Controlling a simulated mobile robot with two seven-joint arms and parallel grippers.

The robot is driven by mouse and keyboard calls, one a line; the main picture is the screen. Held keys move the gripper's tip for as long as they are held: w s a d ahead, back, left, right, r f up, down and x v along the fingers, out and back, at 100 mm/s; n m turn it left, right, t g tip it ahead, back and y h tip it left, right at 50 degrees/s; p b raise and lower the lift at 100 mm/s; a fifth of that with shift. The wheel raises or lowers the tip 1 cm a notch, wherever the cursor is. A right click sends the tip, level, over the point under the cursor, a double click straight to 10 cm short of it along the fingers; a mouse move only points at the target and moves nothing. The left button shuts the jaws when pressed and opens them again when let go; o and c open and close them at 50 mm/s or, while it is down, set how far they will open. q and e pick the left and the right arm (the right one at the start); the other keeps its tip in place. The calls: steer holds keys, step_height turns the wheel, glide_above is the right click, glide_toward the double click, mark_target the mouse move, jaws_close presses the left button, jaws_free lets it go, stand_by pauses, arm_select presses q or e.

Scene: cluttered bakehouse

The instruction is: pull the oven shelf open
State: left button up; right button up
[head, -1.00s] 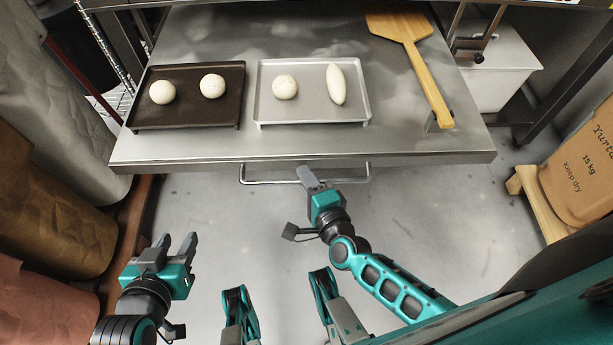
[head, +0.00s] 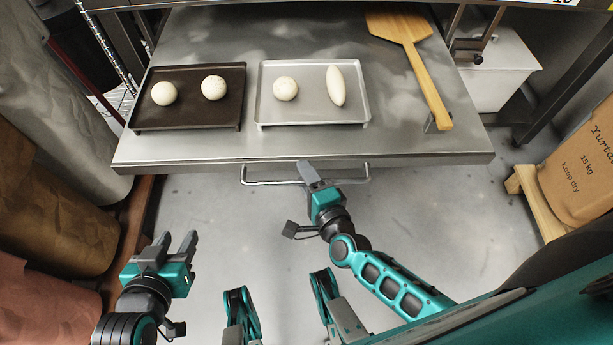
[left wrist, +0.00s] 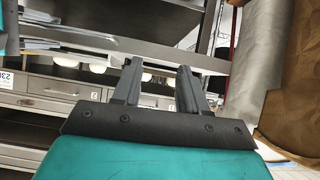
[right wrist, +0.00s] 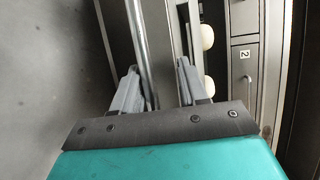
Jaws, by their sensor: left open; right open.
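The oven shelf (head: 300,148) is a wide steel sheet that juts out toward me in the head view. A bar handle (head: 265,182) runs under its front edge. My right gripper (head: 310,176) is at the middle of this handle. In the right wrist view the handle bar (right wrist: 137,40) runs between the two open fingers (right wrist: 158,88). The fingers are not closed on it. My left gripper (head: 178,247) is open and empty at the lower left, well away from the shelf. Its two spread fingers show in the left wrist view (left wrist: 158,85).
On the shelf are a dark tray (head: 190,122) and a light tray (head: 312,121), each with two dough pieces, and a wooden peel (head: 425,70). Sacks (head: 60,215) stand at the left. A flour sack (head: 585,170) is at the right. The floor before the shelf is clear.

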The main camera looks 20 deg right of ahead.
steer(key=o, duration=0.7)
steer(key=r+p, duration=0.2)
steer(key=r, duration=0.1)
steer(key=r+p, duration=0.5)
steer(key=r, duration=0.1)
steer(key=shift+w+d+r+p, duration=0.1)
steer(key=shift+w+r+p, duration=0.05)
steer(key=shift+w+p, duration=0.2)
steer(key=shift+c, duration=0.2)
step_height(320, 180, up, 4)
steer(key=p, duration=0.3)
steer(key=shift+p, duration=0.35)
steer(key=shift+s+r+p, duration=0.15)
steer(key=shift+r+p, duration=0.45)
steer(key=shift+s+r+p, duration=0.15)
steer(key=shift+r+p, duration=0.4)
steer(key=shift+r, duration=0.05)
steer(key=c, duration=0.7)
arm_select(q)
steer(key=s+a+r+y+p, duration=0.1)
steer(key=a+r+p, duration=0.2)
steer(key=r, duration=1)
steer(key=shift+s+r, duration=0.3)
steer(key=shift+s, duration=0.05)
arm_select(e)
steer(key=shift+o, duration=0.2)
step_height(320, 180, up, 3)
steer(key=shift+r, duration=0.15)
